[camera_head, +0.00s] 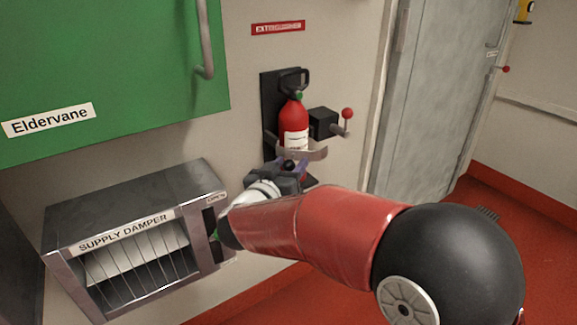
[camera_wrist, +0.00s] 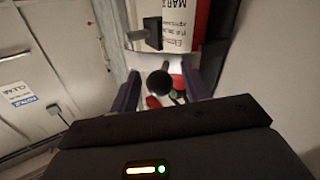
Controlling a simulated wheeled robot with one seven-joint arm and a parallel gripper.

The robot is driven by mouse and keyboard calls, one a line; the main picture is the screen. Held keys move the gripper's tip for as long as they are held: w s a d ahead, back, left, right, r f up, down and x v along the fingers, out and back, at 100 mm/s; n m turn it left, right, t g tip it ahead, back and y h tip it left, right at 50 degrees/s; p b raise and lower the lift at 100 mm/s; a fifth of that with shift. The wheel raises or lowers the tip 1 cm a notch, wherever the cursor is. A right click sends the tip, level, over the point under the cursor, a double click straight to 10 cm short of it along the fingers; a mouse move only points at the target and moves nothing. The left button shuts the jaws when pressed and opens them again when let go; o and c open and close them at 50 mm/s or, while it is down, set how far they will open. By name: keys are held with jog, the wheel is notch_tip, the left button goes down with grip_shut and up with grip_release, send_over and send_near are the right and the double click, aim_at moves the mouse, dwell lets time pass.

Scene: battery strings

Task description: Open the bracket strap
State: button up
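A red fire extinguisher (camera_head: 293,124) stands upright in a black wall bracket (camera_head: 269,95). A pale metal strap (camera_head: 314,154) crosses in front of its lower part and appears closed. The extinguisher's white label (camera_wrist: 185,20) shows in the wrist view. My gripper (camera_head: 288,167) is at the strap's front, just below the band. In the wrist view its two purple fingers (camera_wrist: 160,90) are spread, with a round black knob (camera_wrist: 158,83) between them and a visible gap on each side. Whether the knob belongs to the strap is hard to tell. The extinguisher's base is partly hidden by my gripper.
A black box (camera_head: 322,123) with a red-knobbed lever (camera_head: 347,114) projects right of the extinguisher. A supply damper box (camera_head: 130,240) stands at lower left, close to my wrist. A green cabinet (camera_head: 110,70) hangs above it. A grey door (camera_head: 432,90) is at right.

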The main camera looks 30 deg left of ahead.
jog(key=s, duration=0.7)
jog(key=shift+s+d+b, duration=0.2)
jog(key=shift+s+b, duration=0.1)
jog(key=shift+s, duration=0.1)
jog(key=shift+c, duration=0.4)
